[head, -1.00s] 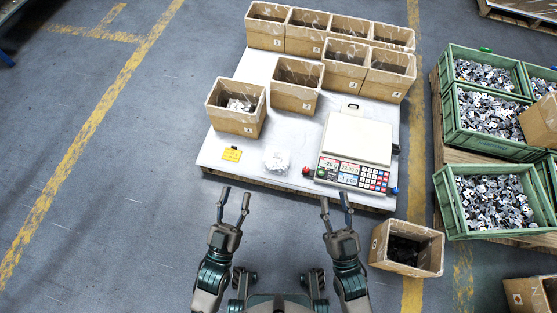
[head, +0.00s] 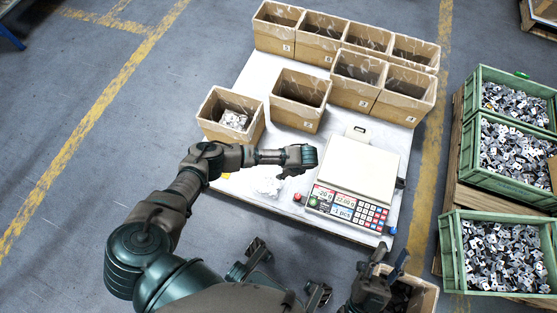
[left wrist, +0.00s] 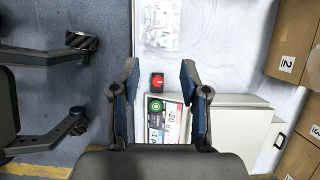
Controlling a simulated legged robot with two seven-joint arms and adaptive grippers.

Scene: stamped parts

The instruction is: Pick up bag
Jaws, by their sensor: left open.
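A clear plastic bag of small parts (head: 268,187) lies on the white table near its front edge. It also shows in the left wrist view at the top, a pale bag (left wrist: 160,22) lying flat. My left gripper (head: 292,172) hangs over the table just right of the bag, pointing down. In the left wrist view my left gripper (left wrist: 159,70) has its fingers apart with nothing between them, over the red button and scale panel, and the bag lies beyond the fingertips. My right gripper (head: 389,261) is at the lower right, fingers apart and empty, in front of the table.
The weighing scale (head: 360,168) stands right of the bag. Several cardboard boxes (head: 300,100) stand behind, one with bags inside (head: 229,122). Another cardboard box (head: 424,297) is on the floor by my right gripper. Green crates of metal parts (head: 500,253) stand at the right.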

